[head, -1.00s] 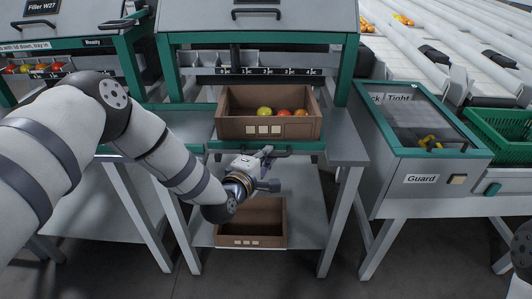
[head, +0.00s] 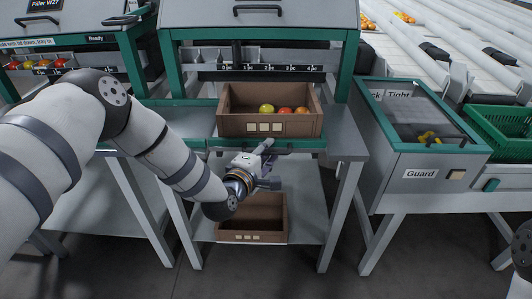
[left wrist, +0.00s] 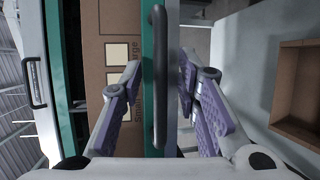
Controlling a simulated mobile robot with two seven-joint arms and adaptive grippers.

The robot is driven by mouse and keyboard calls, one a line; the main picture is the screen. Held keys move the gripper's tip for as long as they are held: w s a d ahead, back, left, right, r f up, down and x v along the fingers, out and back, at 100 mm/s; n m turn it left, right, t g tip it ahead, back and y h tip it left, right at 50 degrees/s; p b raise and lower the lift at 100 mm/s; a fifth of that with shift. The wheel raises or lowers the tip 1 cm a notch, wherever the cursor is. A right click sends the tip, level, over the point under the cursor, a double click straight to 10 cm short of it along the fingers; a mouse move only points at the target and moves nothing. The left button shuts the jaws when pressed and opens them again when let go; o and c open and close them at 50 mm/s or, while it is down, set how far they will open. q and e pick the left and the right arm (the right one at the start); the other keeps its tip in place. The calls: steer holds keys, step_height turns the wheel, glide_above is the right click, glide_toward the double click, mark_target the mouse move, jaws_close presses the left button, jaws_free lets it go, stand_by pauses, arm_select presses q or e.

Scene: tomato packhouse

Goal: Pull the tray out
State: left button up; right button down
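The tray (head: 207,143) is the green-edged shelf at the front of the middle filler. A brown carton (head: 270,124) with several red and yellow tomatoes stands on it. Its dark bar handle (head: 292,151) is on the front edge; in the left wrist view the handle (left wrist: 158,115) runs upright between my fingers. My left gripper (head: 268,150) is at the handle's left part. In the left wrist view the left gripper (left wrist: 159,68) is open, one purple-padded finger on each side of the handle, with gaps showing. My right gripper is out of view.
An empty brown carton (head: 252,236) stands on the lower shelf under my left gripper. A grey guard box (head: 421,173) stands to the right, with a green crate (head: 501,132) beyond it. Table legs flank the lower shelf.

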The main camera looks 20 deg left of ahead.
arm_select(q)
steer(key=v, duration=1.2)
